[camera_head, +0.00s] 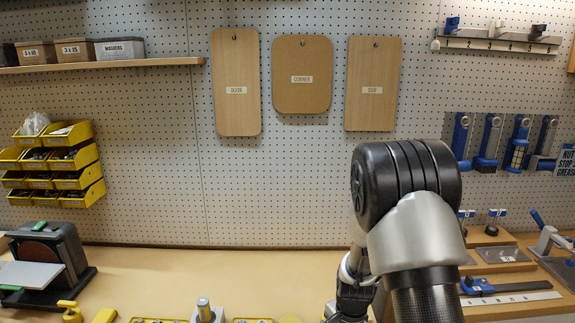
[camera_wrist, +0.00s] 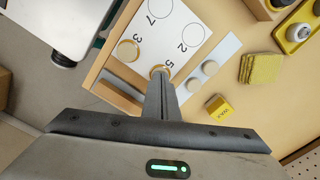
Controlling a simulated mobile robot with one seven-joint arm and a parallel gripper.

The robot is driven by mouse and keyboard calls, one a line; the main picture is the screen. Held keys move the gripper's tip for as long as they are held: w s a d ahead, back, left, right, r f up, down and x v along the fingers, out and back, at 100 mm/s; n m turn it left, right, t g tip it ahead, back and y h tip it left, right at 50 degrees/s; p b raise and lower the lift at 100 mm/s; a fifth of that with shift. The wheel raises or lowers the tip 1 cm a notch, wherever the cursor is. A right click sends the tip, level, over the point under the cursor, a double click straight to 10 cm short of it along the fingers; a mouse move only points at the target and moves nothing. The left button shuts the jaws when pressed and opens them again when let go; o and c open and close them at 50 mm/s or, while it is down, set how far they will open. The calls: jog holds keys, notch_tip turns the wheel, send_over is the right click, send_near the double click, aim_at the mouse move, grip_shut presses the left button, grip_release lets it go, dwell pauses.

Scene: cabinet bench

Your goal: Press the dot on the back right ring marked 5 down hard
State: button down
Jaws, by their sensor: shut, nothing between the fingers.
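In the wrist view a white card (camera_wrist: 172,30) carries printed rings and the numbers 7, 2, 3 and 5. The ring marked 5 has a small tan round dot (camera_wrist: 160,70) on it, partly hidden by my fingers. Another tan round piece (camera_wrist: 127,50) lies at the 3. My gripper (camera_wrist: 160,78) is shut and empty, its fingertips at the near edge of the dot at 5. I cannot tell whether they touch it. In the head view the gripper (camera_head: 345,310) is at the bottom edge, and the card is not visible.
Two pale round pieces (camera_wrist: 201,77) lie on a white strip beside the card. A yellow block (camera_wrist: 220,108), yellow pads (camera_wrist: 258,68) and a yellow tray (camera_wrist: 303,32) lie to the right. A wooden edge (camera_wrist: 118,97) runs close to my fingers on the left.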

notch_tip(320, 180, up, 11)
jog(key=p, duration=0.7)
jog(key=shift+p, duration=0.3)
jog(key=s+a+r+n+t, duration=0.1)
jog(key=s+r+n, duration=0.15)
jog(key=r, duration=0.65)
jog(key=s+r+n+t, duration=0.2)
jog(key=r+n, duration=0.1)
jog(key=r, duration=0.7)
jog(key=s+d+r+n+t, duration=0.1)
jog(key=s+r+n+t, duration=0.1)
jog(key=s+r+n, duration=0.4)
jog(key=s+r, duration=0.5)
jog(key=s, duration=0.3)
jog(key=shift+t, duration=0.3)
jog(key=shift+r+n, duration=0.1)
jog(key=shift+n, duration=0.15)
